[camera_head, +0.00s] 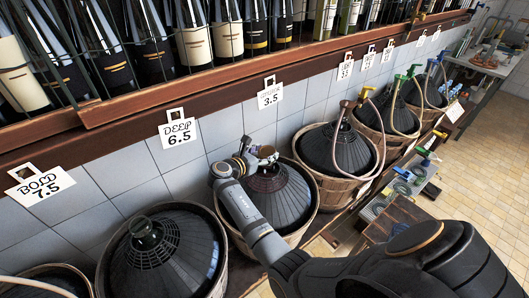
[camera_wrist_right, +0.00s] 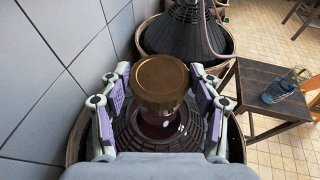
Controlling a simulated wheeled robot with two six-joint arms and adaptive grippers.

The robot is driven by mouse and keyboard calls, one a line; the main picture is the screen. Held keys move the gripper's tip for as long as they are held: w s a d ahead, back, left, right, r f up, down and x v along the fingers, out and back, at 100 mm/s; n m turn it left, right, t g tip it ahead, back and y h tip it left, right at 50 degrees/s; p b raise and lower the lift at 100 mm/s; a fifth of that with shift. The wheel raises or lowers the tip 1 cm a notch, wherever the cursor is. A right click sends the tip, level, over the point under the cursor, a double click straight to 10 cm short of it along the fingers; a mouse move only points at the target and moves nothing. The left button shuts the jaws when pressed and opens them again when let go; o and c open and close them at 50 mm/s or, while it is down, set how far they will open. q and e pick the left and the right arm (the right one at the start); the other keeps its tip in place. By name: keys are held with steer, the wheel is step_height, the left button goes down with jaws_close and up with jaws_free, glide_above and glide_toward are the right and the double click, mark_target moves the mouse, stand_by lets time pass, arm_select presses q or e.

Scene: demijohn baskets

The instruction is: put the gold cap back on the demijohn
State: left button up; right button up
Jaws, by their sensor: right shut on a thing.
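The gold cap (camera_wrist_right: 160,78) is between the fingers of my right gripper (camera_head: 262,154), top facing up, in the right wrist view. The purple finger pads are shut on its sides. In the head view the gripper mostly hides the cap. Directly below is the demijohn in its wooden basket, with a black ribbed cover (camera_head: 288,203). Its dark glass neck (camera_wrist_right: 160,117) shows just under the cap. I cannot tell whether the cap touches the neck or is a little above it. My left gripper is not in view.
A second covered demijohn (camera_head: 160,258) with an open neck stands to the left. Others with hoses, such as one (camera_head: 338,150), stand to the right. A tiled wall and a wine shelf (camera_head: 150,98) with price tags are close behind. A wooden stool (camera_wrist_right: 262,98) is at right.

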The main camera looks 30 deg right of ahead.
mark_target(265, 153)
steer(key=shift+f+b, duration=0.4)
steer(key=shift+f, duration=0.55)
steer(key=o, duration=1.1)
step_height(265, 153, up, 10)
stand_by(0.4)
